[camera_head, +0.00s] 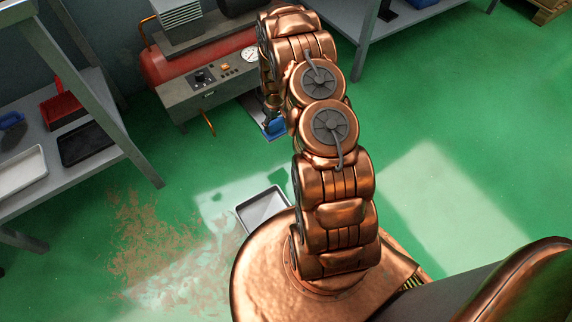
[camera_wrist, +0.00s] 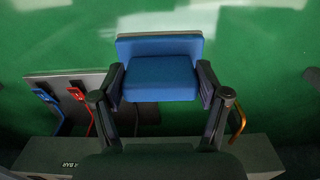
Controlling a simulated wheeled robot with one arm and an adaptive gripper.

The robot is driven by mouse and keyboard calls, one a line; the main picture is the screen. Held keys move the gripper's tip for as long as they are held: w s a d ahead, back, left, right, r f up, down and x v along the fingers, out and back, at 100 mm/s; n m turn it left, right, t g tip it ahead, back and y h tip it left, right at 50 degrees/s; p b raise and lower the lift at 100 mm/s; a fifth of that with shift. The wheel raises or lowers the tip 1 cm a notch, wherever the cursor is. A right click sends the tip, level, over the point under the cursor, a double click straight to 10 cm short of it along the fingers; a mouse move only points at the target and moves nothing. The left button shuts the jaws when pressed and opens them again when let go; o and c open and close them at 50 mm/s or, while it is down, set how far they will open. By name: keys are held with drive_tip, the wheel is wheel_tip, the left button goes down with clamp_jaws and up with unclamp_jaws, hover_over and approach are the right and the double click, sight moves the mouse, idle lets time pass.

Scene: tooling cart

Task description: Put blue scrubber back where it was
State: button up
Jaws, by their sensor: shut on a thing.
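My gripper (camera_wrist: 162,88) is shut on the blue scrubber (camera_wrist: 160,72), with one finger on each side of it. In the wrist view the scrubber is a blue block with a paler strip along its far edge. In the head view the scrubber (camera_head: 275,126) shows as a small blue patch below the far end of my arm, in front of the red compressor (camera_head: 200,62). My arm hides most of the gripper there. I cannot tell how high the scrubber is above the floor.
A grey panel (camera_wrist: 88,82) with a blue-handled item (camera_wrist: 46,98) and a red-handled item (camera_wrist: 77,94) lies left of the gripper. A shelf (camera_head: 140,170) at left holds trays and a red dustpan (camera_head: 62,105). A tray (camera_head: 262,210) and brown dirt (camera_head: 150,235) lie on the green floor.

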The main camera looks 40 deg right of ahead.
drive_tip(key=s+f+b, duration=0.1)
drive_tip(key=f, duration=0.5)
drive_tip(key=s+d+f+b, duration=0.1)
drive_tip(key=f+b, duration=0.1)
drive_tip(key=f, duration=0.4)
drive_tip(key=s+d+f+b, duration=0.1)
drive_tip(key=s+f, duration=0.1)
drive_tip(key=f, duration=0.4)
drive_tip(key=shift+f+b, duration=0.15)
drive_tip(key=shift+b, duration=0.2)
drive_tip(key=shift+f, duration=0.15)
drive_tip(key=o, duration=1.1)
